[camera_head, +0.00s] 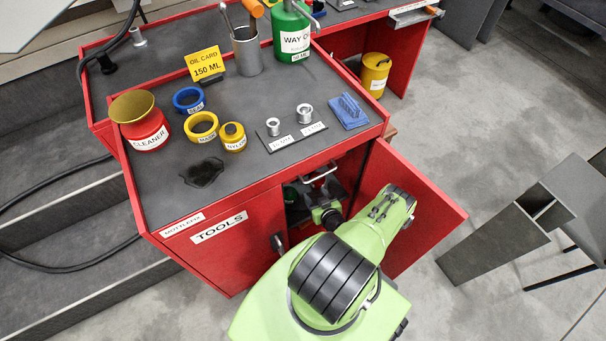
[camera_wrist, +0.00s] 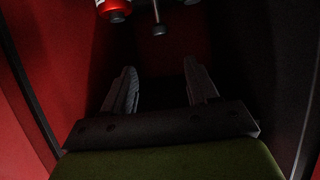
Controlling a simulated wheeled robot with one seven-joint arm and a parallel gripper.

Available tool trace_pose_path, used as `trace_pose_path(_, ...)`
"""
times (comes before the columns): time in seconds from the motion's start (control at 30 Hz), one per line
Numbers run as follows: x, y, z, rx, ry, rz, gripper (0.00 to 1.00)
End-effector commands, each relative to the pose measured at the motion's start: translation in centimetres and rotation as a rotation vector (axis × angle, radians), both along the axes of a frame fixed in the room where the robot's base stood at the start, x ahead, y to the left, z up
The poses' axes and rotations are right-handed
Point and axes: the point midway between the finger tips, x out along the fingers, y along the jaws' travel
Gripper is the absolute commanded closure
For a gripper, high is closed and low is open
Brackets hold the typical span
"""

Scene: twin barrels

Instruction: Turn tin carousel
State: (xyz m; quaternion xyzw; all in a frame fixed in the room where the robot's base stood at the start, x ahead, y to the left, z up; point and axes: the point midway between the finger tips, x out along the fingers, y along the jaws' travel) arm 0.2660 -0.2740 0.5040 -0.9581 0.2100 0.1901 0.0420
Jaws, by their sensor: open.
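In the wrist view my gripper (camera_wrist: 160,72) is open, with its two dark fingers apart and nothing between them. It is inside the dark red-walled cabinet. Beyond the fingertips, at the top edge, part of a red and white tin (camera_wrist: 113,7) shows, with a dark round knob (camera_wrist: 158,30) on a thin stem to its right. These look like parts of the tin carousel, but most of it is cut off or in shadow. In the head view my arm reaches into the open cabinet (camera_head: 235,245), and my fingers are hard to make out.
The red cabinet door (camera_head: 425,205) stands open right of my arm. A grey metal stand (camera_head: 495,240) is at right, with clear floor between.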

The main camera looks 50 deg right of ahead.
Motion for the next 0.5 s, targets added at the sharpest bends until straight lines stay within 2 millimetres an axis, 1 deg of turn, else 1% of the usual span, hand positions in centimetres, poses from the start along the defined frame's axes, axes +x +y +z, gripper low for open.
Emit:
trace_pose_path(0.1, 2.1, -0.7, -0.8, -0.008, 0.0, 0.012, 0.41)
trace_pose_path(0.17, 2.7, -0.9, -1.3, -0.006, 0.009, 0.012, 0.41)
trace_pose_path(0.27, 4.2, -1.5, -1.6, -0.008, 0.0, 0.014, 0.41)
trace_pose_path(0.33, 5.5, -2.4, -2.8, -0.005, -0.003, 0.006, 0.41)
trace_pose_path(0.5, 9.0, -4.1, -4.5, -0.005, -0.003, 0.002, 0.41)
